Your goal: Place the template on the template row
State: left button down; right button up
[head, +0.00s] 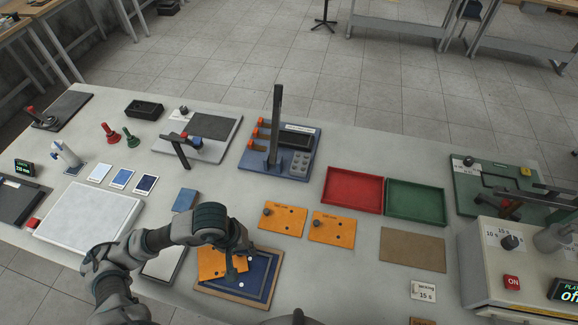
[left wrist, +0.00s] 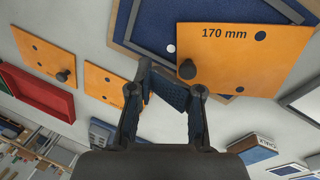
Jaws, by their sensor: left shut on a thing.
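My left gripper (head: 236,250) is shut on an orange template (head: 212,263), at its dark knob end as far as I can tell. The left wrist view shows this template (left wrist: 262,62) marked "170 mm", beside the fingers of my left gripper (left wrist: 168,88). It overlaps the blue board with a wooden frame (head: 262,277); whether it touches the board is unclear. Two more orange templates with knobs lie side by side on the table, a left one (head: 285,222) and a right one (head: 333,232). No marked template row is readable. My right gripper is not in view.
A brown flat board (head: 412,251) lies right of the two templates. A red tray (head: 353,190) and a green tray (head: 414,204) stand behind. A blue fixture with a tall post (head: 274,130) is at the back. A control box (head: 490,265) stands at right.

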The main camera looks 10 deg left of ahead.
aim_at(240, 208)
jog(key=k, duration=1.5)
